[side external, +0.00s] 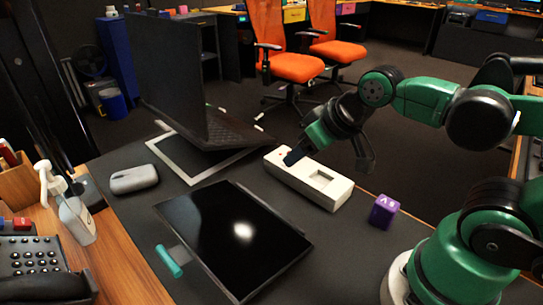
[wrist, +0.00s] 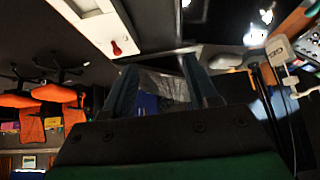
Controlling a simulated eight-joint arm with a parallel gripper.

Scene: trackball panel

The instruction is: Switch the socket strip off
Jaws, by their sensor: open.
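The socket strip (side external: 333,194) is a long white block with a recess in its top, lying on the dark desk mat. In the wrist view it shows at the upper left (wrist: 88,14), with a small red switch (wrist: 117,47) near its end. My gripper (side external: 328,158) is over the strip, fingers apart and empty. One finger is close above the strip's far left end; I cannot tell whether it touches. In the wrist view my gripper's fingers (wrist: 162,84) stand apart, with the red switch just beyond the left finger. The switch's position is too small to tell.
A purple cube (side external: 384,211) sits right of the strip. A black tablet (side external: 225,235) lies in front, with an open laptop (side external: 210,125) behind left. A grey mouse (side external: 134,179), a soap bottle (side external: 76,218) and a phone (side external: 35,262) are at the left. Orange chairs (side external: 296,68) stand behind.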

